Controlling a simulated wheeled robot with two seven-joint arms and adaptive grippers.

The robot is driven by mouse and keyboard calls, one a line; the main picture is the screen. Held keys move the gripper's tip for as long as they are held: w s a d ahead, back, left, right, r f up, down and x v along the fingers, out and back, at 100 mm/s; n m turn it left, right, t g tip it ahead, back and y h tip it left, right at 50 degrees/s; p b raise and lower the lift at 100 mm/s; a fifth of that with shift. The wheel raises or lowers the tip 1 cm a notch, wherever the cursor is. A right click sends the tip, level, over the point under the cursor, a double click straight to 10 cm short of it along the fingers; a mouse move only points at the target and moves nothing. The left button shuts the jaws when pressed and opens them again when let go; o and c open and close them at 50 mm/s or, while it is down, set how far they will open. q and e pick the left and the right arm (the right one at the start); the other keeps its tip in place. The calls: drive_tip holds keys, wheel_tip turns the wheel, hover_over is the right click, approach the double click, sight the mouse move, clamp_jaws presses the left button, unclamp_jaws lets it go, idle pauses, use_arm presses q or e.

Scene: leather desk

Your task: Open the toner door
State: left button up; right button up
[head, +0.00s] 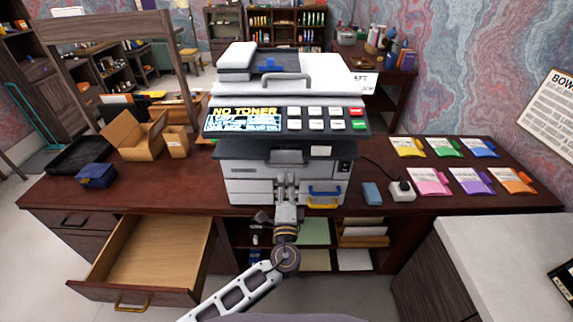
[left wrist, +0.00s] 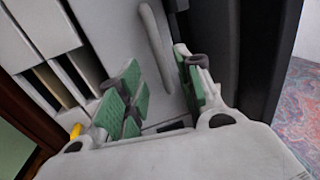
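The white and dark grey copier (head: 240,160) stands at the middle of the desk, its panel (head: 243,119) reading "NO TONER". Its front has pale panels and a blue handle (head: 325,189) above a yellow one (head: 322,205). I cannot tell for certain which panel is the toner door. My left gripper (head: 287,182) is in front of the copier's lower front and hides part of it. In the left wrist view its green-padded fingers (left wrist: 163,92) are apart, with a pale grey bar-shaped handle (left wrist: 155,45) beyond and between them. I see no clear contact. My right gripper is out of view.
A desk drawer (head: 150,250) stands open at the left front. Cardboard boxes (head: 135,135) are left of the copier. Several coloured packets (head: 430,180), a blue block (head: 371,193) and a white socket box (head: 402,190) lie to its right. A pale counter (head: 500,250) is at right front.

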sight(287, 166)
use_arm(q)
drive_tip(key=shift+w+r+p, duration=0.2)
drive_tip(key=shift+w+p, duration=0.05)
drive_tip(key=shift+w, duration=0.95)
drive_tip(key=shift+w+r+p, duration=0.25)
drive_tip(key=shift+w, duration=0.95)
drive_tip(key=shift+w+r+p, duration=0.2)
drive_tip(key=shift+w+p, duration=0.05)
drive_tip(key=shift+w, duration=0.95)
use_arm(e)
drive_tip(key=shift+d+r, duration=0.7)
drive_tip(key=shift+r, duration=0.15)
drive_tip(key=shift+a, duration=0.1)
use_arm(q)
drive_tip(key=shift+c, duration=0.8)
clamp_jaws()
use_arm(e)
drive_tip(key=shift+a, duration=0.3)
